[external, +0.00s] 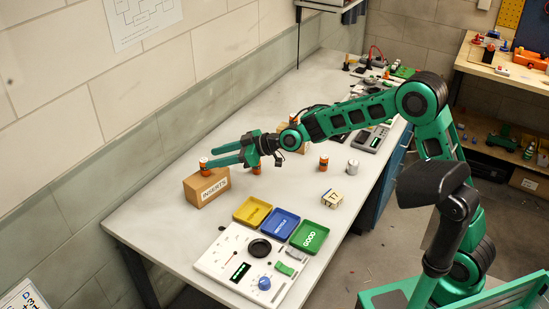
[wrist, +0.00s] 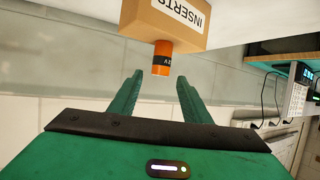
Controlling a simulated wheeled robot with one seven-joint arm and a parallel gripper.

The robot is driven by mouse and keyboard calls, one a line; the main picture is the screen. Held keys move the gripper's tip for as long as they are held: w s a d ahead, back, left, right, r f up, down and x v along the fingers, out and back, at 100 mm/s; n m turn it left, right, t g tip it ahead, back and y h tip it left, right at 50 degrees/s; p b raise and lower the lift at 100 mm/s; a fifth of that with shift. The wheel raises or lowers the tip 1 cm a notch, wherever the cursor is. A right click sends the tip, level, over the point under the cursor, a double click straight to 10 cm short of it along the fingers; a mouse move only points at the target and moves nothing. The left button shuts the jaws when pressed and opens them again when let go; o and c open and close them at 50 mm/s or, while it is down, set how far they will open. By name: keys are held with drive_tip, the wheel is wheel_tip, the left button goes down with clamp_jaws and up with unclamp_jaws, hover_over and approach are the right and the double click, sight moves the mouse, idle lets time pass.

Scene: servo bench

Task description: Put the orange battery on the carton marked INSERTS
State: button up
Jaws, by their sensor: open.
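The INSERTS carton (external: 207,188) is a brown box with a white label on the bench's left side. It also shows upside down at the top of the wrist view (wrist: 160,22). An orange battery (external: 204,168) with a dark band stands upright on the carton's top; it also shows in the wrist view (wrist: 161,61). My gripper (external: 210,159) is open, its fingers pointing left at the battery. In the wrist view, the fingertips (wrist: 160,77) lie either side of the battery's free end, with visible gaps.
Another orange battery (external: 257,169) stands below my gripper, and one more (external: 323,163) stands farther right, near a silver cylinder (external: 353,167). Yellow (external: 240,219), blue (external: 268,234) and green (external: 296,245) trays and a white panel (external: 213,262) occupy the front. A calendar block (external: 331,199) stands nearby.

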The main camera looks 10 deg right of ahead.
drive_tip(key=v, duration=0.6)
drive_tip(key=shift+s+d+r, duration=0.15)
drive_tip(key=shift+s+d, duration=0.05)
drive_tip(key=shift+d, duration=0.1)
drive_tip(key=w+d+f+m+t+h, duration=0.1)
drive_tip(key=d+f+m+h, duration=0.2)
drive_tip(key=d, duration=1.3)
drive_tip(key=w+d+m+t+h, duration=0.1)
drive_tip(key=d+m+h, duration=0.3)
drive_tip(key=d, duration=1.2)
drive_tip(key=s+d+f+m+g+h, duration=0.1)
drive_tip(key=s+d+m+h, duration=0.3)
drive_tip(key=d, duration=0.9)
drive_tip(key=s+d+f+m+g+h, duration=0.2)
drive_tip(key=s+d+m+g, duration=0.15)
drive_tip(key=s+d, duration=1.2)
drive_tip(key=s+d+f+m+g, duration=0.1)
drive_tip(key=s+d+m, duration=0.1)
drive_tip(key=s, duration=0.6)
drive_tip(key=s+d+m+g, duration=0.1)
drive_tip(key=s+m, duration=0.2)
drive_tip(key=s, duration=0.5)
drive_tip(key=shift+s+d+f+g+y, duration=0.3)
drive_tip(key=shift+d+f+g, duration=0.05)
drive_tip(key=shift+d+f, duration=0.05)
